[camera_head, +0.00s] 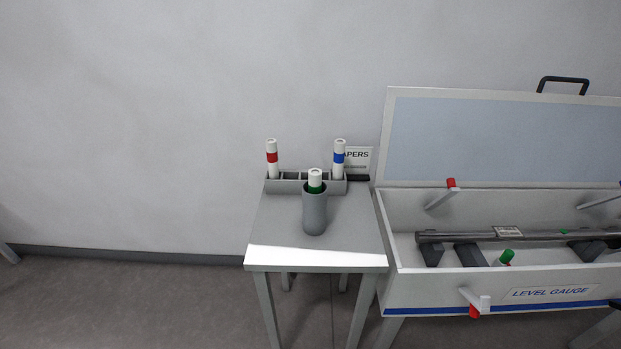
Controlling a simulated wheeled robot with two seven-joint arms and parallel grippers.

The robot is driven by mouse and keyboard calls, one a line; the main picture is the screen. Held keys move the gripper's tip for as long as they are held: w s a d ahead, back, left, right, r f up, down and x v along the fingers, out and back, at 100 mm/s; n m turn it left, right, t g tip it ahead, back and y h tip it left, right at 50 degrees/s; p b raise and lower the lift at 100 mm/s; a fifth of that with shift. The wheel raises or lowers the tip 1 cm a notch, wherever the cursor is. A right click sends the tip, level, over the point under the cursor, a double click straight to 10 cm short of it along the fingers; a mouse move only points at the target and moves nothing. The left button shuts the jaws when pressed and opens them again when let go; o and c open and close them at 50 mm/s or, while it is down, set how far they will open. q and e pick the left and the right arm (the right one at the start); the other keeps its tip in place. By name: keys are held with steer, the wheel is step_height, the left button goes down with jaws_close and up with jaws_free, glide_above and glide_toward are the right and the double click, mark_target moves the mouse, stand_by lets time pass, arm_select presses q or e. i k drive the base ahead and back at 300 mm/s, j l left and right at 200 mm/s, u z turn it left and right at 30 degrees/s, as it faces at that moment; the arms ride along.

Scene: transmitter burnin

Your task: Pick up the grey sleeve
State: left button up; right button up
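A grey sleeve (314,213), shaped like an upright rounded cup, stands on the small grey table (283,246). A white roll with a green band (315,181) stands in its open top, with the lower part hidden inside. No gripper is seen on or near the sleeve. Neither my left nor my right gripper is in view.
Behind the sleeve, a grey rack (286,187) holds a red-banded roll (272,158) and a blue-banded roll (339,158). A sign (358,159) stands at right. An open case (408,282), labelled LEVEL GAUGE, adjoins the table with red-tipped latches. The table front is clear.

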mark_target(314, 207)
steer(key=l+u, duration=0.2)
steer(key=u, duration=0.25)
steer(key=l+u, duration=0.2)
steer(key=u, duration=0.25)
steer(key=l+u, duration=0.2)
steer(key=u, duration=0.3)
steer(key=k+l+u, duration=0.1)
steer(key=u, duration=0.35)
steer(key=k+l, duration=0.4)
steer(key=i, duration=0.5)
